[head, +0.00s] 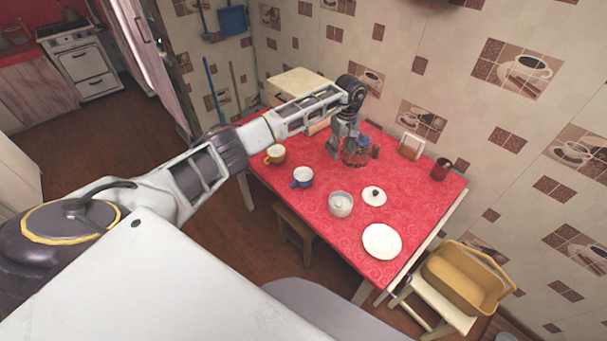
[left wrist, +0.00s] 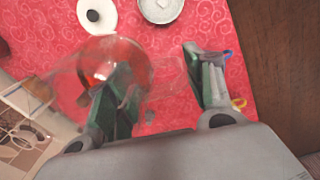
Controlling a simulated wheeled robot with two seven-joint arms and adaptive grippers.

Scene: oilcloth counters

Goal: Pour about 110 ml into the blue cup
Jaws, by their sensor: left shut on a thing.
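The blue cup (head: 302,177) stands upright on the red table near its left front edge; its inside looks pale. In the left wrist view only a bit of its blue handle (left wrist: 229,53) shows past a finger. My left gripper (head: 342,148) is at the far side of the table, behind and right of the blue cup. It is shut on a clear glass jug (head: 357,154), which also shows in the left wrist view (left wrist: 118,62). The jug looks about upright, with reddish colour inside; I cannot tell its liquid level. My right gripper is not in view.
A yellow cup (head: 275,153) stands left of the blue cup. A grey pot (head: 340,205), a white lid (head: 371,201) and a white plate (head: 382,241) lie to the right. A dark red mug (head: 441,170) and a napkin holder (head: 411,147) stand near the wall.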

